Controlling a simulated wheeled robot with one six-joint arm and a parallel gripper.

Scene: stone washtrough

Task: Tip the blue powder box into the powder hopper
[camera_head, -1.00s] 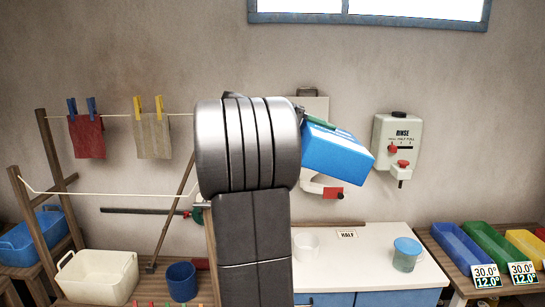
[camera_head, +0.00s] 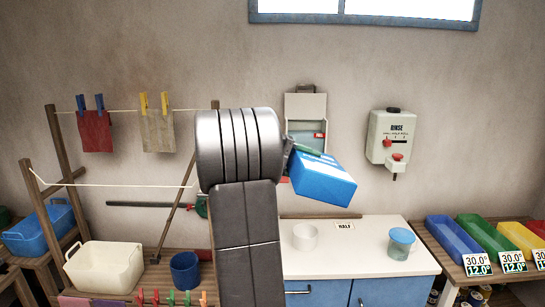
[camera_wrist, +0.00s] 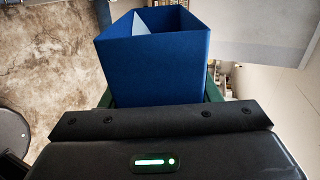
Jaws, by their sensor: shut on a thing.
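The blue powder box (camera_head: 322,180), with white marks on its side, is held in the air and tilted down to the right. My gripper (camera_head: 303,149) is shut on it; its green fingers show beside the box, partly hidden by my arm. In the wrist view the box (camera_wrist: 152,72) stands between the green fingers (camera_wrist: 160,98), its top open and a white patch inside. A pale wall unit (camera_head: 306,106), seemingly the powder hopper, is behind and above the box. The box and my arm hide its lower part, and I cannot tell whether they touch.
A RINSE unit (camera_head: 391,136) with red knobs hangs to the right. Below is a white counter (camera_head: 350,262) with a white cup (camera_head: 305,236) and a blue-lidded jar (camera_head: 401,243). Coloured trays stand at right. A drying line with cloths (camera_head: 96,131) is at left.

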